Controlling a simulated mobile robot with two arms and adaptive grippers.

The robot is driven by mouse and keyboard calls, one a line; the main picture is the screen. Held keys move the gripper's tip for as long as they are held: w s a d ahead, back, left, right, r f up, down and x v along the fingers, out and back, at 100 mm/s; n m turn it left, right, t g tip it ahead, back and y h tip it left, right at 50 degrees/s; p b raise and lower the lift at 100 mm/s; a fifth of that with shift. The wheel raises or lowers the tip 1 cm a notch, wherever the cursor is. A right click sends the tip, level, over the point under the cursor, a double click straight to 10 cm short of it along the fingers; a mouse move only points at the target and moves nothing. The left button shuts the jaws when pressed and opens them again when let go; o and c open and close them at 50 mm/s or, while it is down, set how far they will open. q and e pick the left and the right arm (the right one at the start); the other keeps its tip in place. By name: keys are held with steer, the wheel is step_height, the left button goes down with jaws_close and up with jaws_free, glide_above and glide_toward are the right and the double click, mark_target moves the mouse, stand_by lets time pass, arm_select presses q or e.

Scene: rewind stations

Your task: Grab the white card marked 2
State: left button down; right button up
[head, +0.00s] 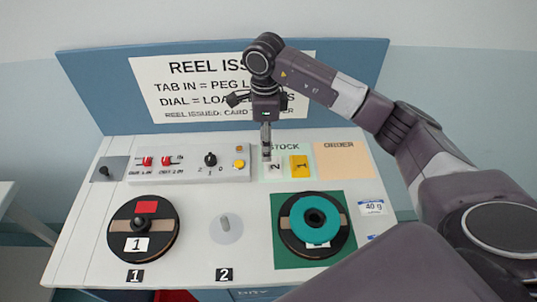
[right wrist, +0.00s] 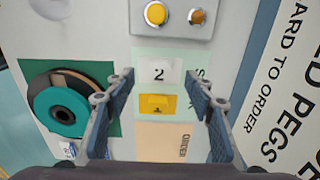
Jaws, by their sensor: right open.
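In the right wrist view the white card (right wrist: 158,72) shows between the tips of my open right gripper (right wrist: 160,80), with nothing held. The yellow card (right wrist: 157,105) also shows between the fingers, nearer the palm. I cannot tell the exact height of the fingertips over the card. My left gripper is not in view.
A switch box (head: 190,164) with red switches, a knob and a yellow button stands left of the cards. A peach ORDER area (head: 343,161) lies right. A sign board (head: 95,90) rises behind.

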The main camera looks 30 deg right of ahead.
mark_target(273, 169)
steer(key=f, duration=0.1)
steer(key=f+p, duration=0.1)
steer(key=shift+s+f, duration=0.3)
steer(key=shift+f, duration=0.1)
steer(key=f, duration=0.1)
steer(key=f+p, duration=0.2)
steer(key=f, duration=0.1)
steer(key=shift+w+d, duration=0.1)
steer(key=shift+w, duration=0.15)
steer(key=shift+f, duration=0.15)
steer(key=shift+c, duration=0.5)
steer(key=c, duration=0.5)
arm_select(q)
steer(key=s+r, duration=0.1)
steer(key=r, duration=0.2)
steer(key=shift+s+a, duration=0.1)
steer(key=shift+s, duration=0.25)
arm_select(e)
steer(key=c, duration=0.4)
